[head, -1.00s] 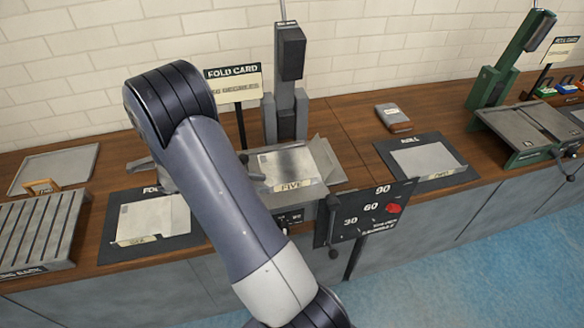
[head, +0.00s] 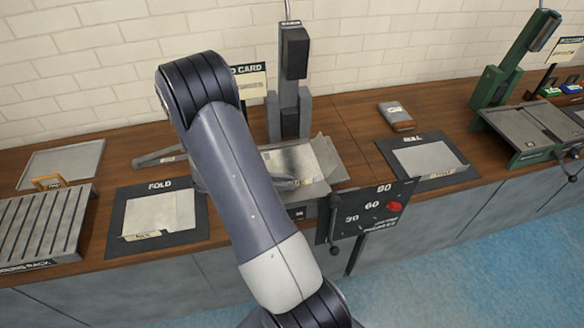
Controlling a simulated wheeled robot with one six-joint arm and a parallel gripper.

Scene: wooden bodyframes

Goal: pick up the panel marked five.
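The panel marked five (head: 290,160) is a pale grey sheet lying on the bed of the grey folding machine (head: 290,112), right of my arm. Its FIVE label is now covered. My arm crosses the middle of the head view and hides most of my gripper (head: 287,184). Only a grey finger-like part shows, at the panel's near left edge. I cannot tell whether it touches the panel or whether the fingers are open.
A dial plate (head: 372,214) with a red knob hangs at the machine's front. A FOLD mat (head: 200,226) with a sheet lies left, a ROLL mat (head: 462,168) with a sheet right. A slotted rack (head: 45,225) stands far left. A grey bar (head: 155,157) lies behind the FOLD mat.

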